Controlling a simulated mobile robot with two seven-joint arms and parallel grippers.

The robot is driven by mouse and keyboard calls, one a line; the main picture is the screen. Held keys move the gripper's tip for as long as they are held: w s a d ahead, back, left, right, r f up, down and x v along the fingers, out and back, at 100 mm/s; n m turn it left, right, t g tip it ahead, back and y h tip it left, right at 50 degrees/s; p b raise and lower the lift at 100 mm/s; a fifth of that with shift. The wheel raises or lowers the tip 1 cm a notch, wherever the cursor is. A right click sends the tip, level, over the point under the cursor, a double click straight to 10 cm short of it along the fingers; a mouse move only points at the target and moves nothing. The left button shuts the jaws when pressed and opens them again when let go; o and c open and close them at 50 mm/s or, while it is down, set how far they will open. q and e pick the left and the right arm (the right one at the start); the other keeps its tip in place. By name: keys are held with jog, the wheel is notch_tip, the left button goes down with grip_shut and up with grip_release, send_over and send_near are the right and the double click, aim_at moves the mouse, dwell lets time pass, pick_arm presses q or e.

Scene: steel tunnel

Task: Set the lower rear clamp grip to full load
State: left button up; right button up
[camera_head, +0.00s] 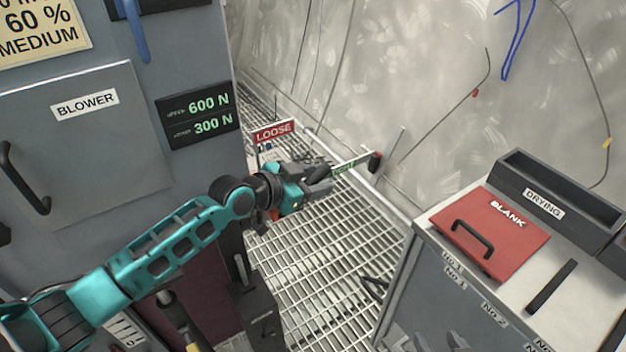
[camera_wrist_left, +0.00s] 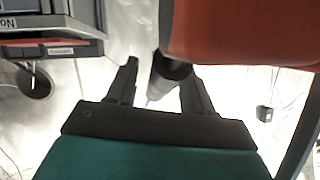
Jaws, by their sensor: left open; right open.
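My left gripper (camera_head: 318,180) reaches in from the left over the grating, beside a pale bar with a green label (camera_head: 345,167). A dark knob with red on it (camera_head: 375,162) sits at the bar's far end, just beyond the fingers. A red LOOSE sign (camera_head: 273,131) stands behind my wrist. In the left wrist view the fingers (camera_wrist_left: 160,75) are apart, with a dark-ended grey cylinder (camera_wrist_left: 170,70) showing between them; contact cannot be told. The clamp grip is not clearly identifiable. A display (camera_head: 200,115) reads 600 N above 300 N. My right gripper is not in view.
A grey cabinet with a BLOWER door (camera_head: 85,105) fills the left. A bench with a red BLANK lid (camera_head: 490,232) and a DRYING box (camera_head: 560,205) stands at the right. Steel grating (camera_head: 325,265) lies between them, below a scuffed metal wall.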

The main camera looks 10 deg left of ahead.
pick_arm(q)
grip_shut()
pick_arm(e)
jog(key=shift+s+f, duration=0.1)
jog(key=shift+f, duration=0.05)
dwell(0.4)
pick_arm(q)
jog(key=shift+w+d+g+p, duration=0.1)
jog(key=shift+g+p, duration=0.3)
jog(key=shift+p, duration=0.55)
jog(key=shift+w+d+f+g+y+p, duration=0.15)
jog(key=shift+f+g+y+p, duration=0.25)
jog(key=shift+y+p, duration=0.5)
notch_tip(320, 180, down, 4)
jog(key=g+y+p, duration=0.1)
jog(key=p, duration=0.1)
jog(key=g+y+p, duration=0.1)
jog(key=g+p, duration=0.1)
jog(key=shift+w+d+r+m, duration=0.1)
jog(key=shift+w+m, duration=0.05)
jog(key=shift+m, duration=0.15)
pick_arm(e)
jog(key=shift+h, duration=0.5)
jog(key=d+r, duration=0.1)
jog(key=s+d+r, duration=0.1)
jog(key=r, duration=0.1)
jog(key=shift+s+d+r, duration=0.25)
jog(key=shift+d, duration=0.15)
